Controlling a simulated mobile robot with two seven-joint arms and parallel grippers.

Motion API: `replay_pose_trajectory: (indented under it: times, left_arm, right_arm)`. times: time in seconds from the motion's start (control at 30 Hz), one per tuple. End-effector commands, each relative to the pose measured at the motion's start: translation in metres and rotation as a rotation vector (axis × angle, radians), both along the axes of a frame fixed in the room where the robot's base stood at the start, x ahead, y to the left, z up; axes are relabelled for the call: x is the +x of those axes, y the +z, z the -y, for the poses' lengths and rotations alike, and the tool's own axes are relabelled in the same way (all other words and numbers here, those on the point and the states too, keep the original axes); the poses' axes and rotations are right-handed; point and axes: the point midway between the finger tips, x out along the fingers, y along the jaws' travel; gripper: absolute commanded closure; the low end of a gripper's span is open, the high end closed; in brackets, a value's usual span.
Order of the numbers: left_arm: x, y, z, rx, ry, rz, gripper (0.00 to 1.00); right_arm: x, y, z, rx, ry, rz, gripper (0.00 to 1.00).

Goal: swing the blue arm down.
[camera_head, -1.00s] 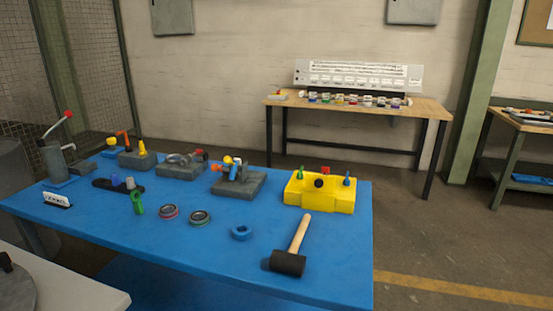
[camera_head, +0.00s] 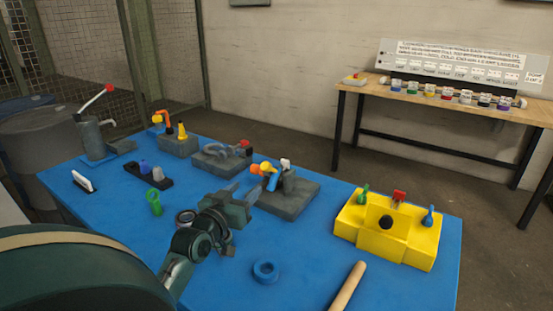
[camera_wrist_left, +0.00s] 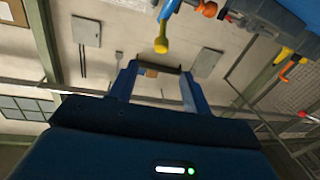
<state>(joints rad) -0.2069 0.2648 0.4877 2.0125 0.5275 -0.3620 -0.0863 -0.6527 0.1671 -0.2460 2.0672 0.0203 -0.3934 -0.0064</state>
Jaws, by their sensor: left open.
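The blue arm (camera_head: 273,184) is a short bar on the upright of a grey block (camera_head: 290,203) on the blue table. Yellow and orange knobs (camera_head: 266,168) sit at its top. In the left wrist view the blue arm (camera_wrist_left: 168,9) shows at the top edge, with a yellow knob (camera_wrist_left: 161,45) at its end. My left gripper (camera_head: 246,190) is just left of the grey block, apart from the blue arm. Its two fingers (camera_wrist_left: 156,75) are spread, with nothing between them. My right gripper is out of view.
A yellow block (camera_head: 388,230) with green, red and blue parts stands to the right. A blue ring (camera_head: 265,271) and a mallet handle (camera_head: 347,287) lie in front. Other grey-based fixtures and a lever press (camera_head: 92,138) stand to the left. The table between block and ring is clear.

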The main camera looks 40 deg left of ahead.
Motion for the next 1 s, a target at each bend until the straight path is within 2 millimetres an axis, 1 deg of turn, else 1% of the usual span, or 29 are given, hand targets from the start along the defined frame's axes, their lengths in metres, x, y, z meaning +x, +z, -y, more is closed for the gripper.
replay_pose_trajectory:
  times: [0.07, 0.17, 0.27, 0.5, 0.6, 0.7, 0.83, 1.0]
  left_arm:
    - [0.003, 0.001, -0.002, 0.0, 0.002, 0.003, 0.51]
    - [0.014, 0.002, -0.005, 0.0, 0.002, 0.004, 0.51]
    - [0.031, 0.003, -0.01, 0.0, 0.002, 0.005, 0.51]
    - [0.081, 0.003, -0.023, 0.001, 0.003, 0.004, 0.51]
    - [0.099, 0.002, -0.027, -0.001, 0.001, 0.003, 0.51]
    - [0.111, 0.001, -0.031, 0.002, 0.002, 0.002, 0.51]
    - [0.122, 0.0, -0.034, -0.001, 0.002, 0.001, 0.51]
    - [0.127, 0.0, -0.035, 0.0, 0.002, 0.001, 0.51]
  right_arm:
    - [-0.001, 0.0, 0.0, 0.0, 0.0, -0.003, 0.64]
    - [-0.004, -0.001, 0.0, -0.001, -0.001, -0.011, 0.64]
    - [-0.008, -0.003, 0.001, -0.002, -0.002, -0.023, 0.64]
    - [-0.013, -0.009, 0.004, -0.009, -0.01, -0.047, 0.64]
    - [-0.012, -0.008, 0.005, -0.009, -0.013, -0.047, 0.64]
    - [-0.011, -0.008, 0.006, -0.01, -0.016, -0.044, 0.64]
    - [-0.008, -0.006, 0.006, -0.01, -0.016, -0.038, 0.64]
    - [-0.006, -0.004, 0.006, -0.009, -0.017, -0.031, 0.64]
